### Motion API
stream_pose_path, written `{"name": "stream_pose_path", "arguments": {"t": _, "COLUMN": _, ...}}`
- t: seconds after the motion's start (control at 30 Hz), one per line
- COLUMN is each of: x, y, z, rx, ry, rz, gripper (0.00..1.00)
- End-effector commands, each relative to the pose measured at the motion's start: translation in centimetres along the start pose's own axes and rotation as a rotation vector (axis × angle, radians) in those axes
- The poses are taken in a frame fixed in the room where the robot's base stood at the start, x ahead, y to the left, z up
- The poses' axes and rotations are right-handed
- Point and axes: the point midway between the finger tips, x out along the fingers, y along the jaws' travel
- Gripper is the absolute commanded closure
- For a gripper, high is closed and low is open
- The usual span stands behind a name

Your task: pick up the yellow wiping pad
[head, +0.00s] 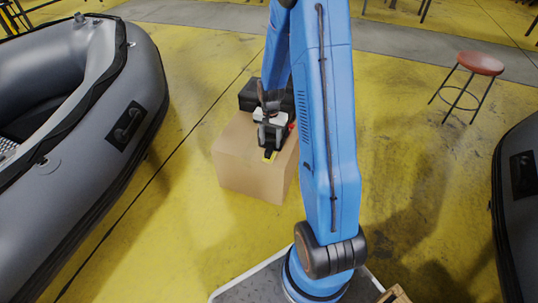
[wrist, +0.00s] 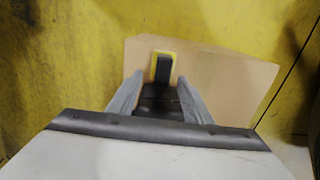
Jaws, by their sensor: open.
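The yellow wiping pad (wrist: 154,68) with a dark handle lies on a brown cardboard box (wrist: 220,80), near the box's edge at the top of the wrist view. In the head view, a small part of the pad (head: 271,156) shows just below my gripper (head: 268,149). In the wrist view my gripper (wrist: 158,88) is open, and its two grey fingers point toward the pad, one to each side of its line. The exact height of the fingertips above the box is hard to tell.
Black objects (head: 249,95) and a small red thing (head: 291,126) are at the box's far side, partly behind my arm. Grey inflatable boats stand at left (head: 140,75) and right (head: 522,205). A red stool (head: 480,63) stands at back right. The yellow floor between is mostly clear.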

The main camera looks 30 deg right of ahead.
Motion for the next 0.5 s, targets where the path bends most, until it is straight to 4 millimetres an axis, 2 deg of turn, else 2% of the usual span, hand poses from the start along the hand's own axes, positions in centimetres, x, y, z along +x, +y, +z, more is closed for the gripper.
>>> {"name": "stream_pose_path", "arguments": {"t": 0.27, "x": 1.2, "y": -0.1, "z": 0.0, "rx": 0.000, "ry": -0.001, "rz": 0.001, "gripper": 0.55}}
{"name": "stream_pose_path", "arguments": {"t": 0.5, "x": 4.0, "y": -0.6, "z": 0.0, "rx": -0.001, "ry": -0.002, "rz": 0.001, "gripper": 0.55}}
